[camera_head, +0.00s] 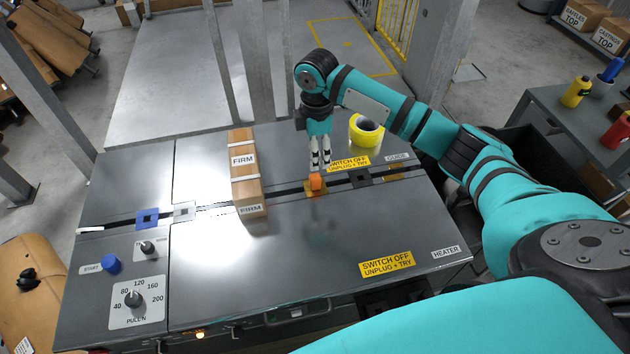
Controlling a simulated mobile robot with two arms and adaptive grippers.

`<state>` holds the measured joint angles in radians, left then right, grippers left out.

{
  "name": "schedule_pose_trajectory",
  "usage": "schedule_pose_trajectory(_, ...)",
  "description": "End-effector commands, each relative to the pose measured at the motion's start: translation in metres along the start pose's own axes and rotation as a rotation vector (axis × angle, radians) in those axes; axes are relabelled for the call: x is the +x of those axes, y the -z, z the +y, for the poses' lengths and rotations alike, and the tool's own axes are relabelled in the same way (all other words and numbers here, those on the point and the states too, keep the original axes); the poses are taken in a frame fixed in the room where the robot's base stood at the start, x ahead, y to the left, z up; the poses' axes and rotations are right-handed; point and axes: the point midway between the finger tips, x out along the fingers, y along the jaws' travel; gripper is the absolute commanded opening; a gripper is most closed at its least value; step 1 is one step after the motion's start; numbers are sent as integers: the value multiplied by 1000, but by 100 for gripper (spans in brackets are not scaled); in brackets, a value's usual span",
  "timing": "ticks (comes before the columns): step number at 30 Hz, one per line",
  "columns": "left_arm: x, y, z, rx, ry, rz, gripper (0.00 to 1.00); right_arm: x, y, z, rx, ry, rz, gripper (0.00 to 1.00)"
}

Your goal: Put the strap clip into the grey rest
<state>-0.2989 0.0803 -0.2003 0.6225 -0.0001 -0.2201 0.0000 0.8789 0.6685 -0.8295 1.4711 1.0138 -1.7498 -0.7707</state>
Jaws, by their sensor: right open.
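A small orange block (316,182), which looks like the strap clip, sits on an orange square rest (312,193) on the slot of the steel bench top. The grey rest (185,211) is a light grey square with a small opening, farther left on the same slot, and appears empty. My right gripper (320,164) points down just above the orange block, fingers open; I cannot tell whether the tips touch it. My left gripper is not in view.
A carton marked FIRM (246,172) stands across the slot between the grey rest and the orange block. A blue rest (147,219) and a black rest (358,178) lie along the slot. A yellow tape roll (366,130) stands behind. Knobs (133,298) are front left.

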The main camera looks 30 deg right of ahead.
Motion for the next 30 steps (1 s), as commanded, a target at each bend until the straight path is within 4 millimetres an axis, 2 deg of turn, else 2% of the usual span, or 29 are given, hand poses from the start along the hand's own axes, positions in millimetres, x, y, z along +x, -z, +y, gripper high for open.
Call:
schedule_pose_trajectory(3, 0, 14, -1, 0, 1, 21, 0, 27, 0, -1, 1, 3, -2, 52)
schedule_pose_trajectory(9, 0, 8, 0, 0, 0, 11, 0, 55, 0, 0, 0, 0, 0, 52)
schedule_pose_trajectory(16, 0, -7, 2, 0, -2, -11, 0, 60, 0, 0, 0, -1, 0, 52)
schedule_pose_trajectory(23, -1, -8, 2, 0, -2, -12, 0, 63, 1, 0, 0, 0, 0, 52)
schedule_pose_trajectory(30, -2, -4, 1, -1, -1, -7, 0, 98, 3, 2, 0, 1, -1, 52)
